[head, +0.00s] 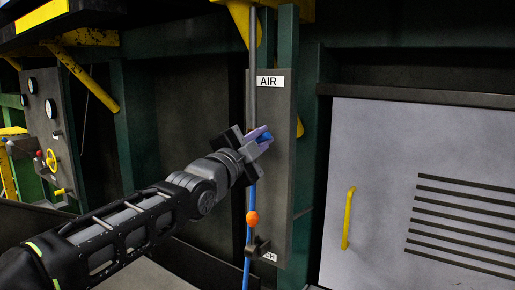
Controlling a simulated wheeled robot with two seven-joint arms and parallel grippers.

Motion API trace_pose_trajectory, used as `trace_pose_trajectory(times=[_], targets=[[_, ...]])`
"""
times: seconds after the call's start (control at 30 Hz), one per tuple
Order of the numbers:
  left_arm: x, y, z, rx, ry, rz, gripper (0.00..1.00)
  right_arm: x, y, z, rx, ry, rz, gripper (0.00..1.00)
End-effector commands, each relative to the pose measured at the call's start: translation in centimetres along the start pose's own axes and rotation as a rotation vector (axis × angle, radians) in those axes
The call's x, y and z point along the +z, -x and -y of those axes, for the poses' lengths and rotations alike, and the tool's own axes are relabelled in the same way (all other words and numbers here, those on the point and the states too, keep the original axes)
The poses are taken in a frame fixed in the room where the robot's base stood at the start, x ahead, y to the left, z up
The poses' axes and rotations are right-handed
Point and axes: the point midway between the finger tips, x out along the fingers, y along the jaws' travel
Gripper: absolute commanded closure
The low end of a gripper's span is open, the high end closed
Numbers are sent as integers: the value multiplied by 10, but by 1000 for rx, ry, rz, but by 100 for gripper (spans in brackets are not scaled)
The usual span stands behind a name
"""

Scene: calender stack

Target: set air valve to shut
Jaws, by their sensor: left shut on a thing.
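The AIR panel (278,185) is a tall grey plate with a white "AIR" label (270,82) near its top. A thin pipe runs down it, grey above and blue below. My left gripper (262,139) is in front of the panel's middle, shut on a small blue part (267,135), which looks like the air valve's handle. The fingers and wrist hide most of the valve, so its setting cannot be read. My right gripper is not in view.
Below the gripper, an orange knob (252,218) and a black fitting (258,247) sit on the pipe line, near a partly hidden label. At right is a pale door (380,190) with a yellow handle (348,218). A gauge panel (45,125) stands at far left.

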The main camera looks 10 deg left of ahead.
Motion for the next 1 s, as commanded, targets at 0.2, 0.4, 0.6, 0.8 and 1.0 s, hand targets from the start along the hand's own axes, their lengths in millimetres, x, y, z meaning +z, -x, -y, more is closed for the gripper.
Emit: trace_pose_trajectory(times=[0.2,0.4,0.6,0.8,1.0], targets=[[4,3,-16,3,-192,-37,100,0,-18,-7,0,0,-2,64],[6,4,-25,5,-334,-66,100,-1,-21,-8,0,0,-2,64],[8,5,-30,5,-422,-83,100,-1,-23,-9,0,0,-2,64],[9,6,-32,6,-455,-90,100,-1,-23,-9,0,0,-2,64],[9,6,-32,7,-459,-90,100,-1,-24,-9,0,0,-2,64]])
